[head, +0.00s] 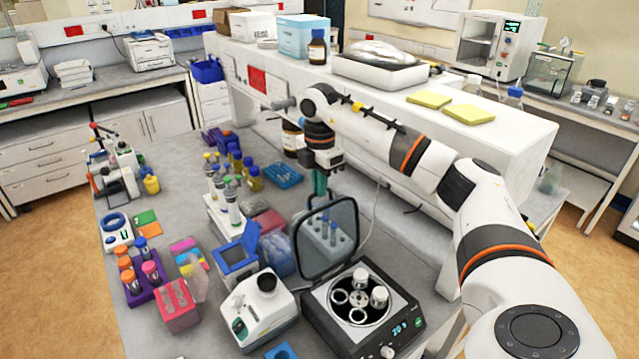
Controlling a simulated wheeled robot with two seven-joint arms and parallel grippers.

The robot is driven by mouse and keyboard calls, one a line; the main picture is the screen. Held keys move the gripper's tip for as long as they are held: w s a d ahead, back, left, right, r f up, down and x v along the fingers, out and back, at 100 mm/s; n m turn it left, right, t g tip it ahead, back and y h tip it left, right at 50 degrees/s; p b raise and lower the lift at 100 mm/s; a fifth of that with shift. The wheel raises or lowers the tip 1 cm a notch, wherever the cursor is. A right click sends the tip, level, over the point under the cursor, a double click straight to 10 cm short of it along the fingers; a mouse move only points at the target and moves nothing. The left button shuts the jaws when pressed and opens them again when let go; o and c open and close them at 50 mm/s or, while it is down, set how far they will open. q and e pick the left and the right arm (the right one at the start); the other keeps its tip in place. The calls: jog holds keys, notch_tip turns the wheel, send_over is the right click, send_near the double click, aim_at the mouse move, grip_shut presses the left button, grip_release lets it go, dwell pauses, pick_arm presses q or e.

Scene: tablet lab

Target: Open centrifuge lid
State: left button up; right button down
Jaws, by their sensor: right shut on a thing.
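The centrifuge (328,327) is a dark and white box at the front of the bench, with a lit display on its front. Its lid (300,250), a clear pane in a dark frame, stands raised and steeply tilted at the back left of the body. The round chamber (358,297) is uncovered, with white-capped vessels and empty ring holders in its rotor. My right gripper (319,190) points down at the lid's upper edge, its green fingers shut on the lid; the exact contact is small and partly hidden. My left gripper is not in view.
A white device with a black knob (262,313) stands just left of the centrifuge. Tube racks, bottles and a pink box (180,308) crowd the bench's left. A raised white shelf (480,140) runs behind my right arm. A tube rack shows through the lid.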

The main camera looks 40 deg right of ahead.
jog(key=shift+s+f+b, duration=0.1)
jog(key=shift+s+b, duration=0.05)
jog(key=shift+b, duration=0.2)
jog(key=s+b, duration=0.1)
jog(key=s+t+b, duration=0.1)
jog(key=s+b, duration=0.1)
jog(key=s+r+t+b, duration=0.1)
jog(key=b, duration=0.1)
jog(key=shift+s+a, duration=0.2)
jog(key=shift+a, duration=0.1)
jog(key=c, duration=1.5)
grip_release()
jog(key=shift+c, duration=0.2)
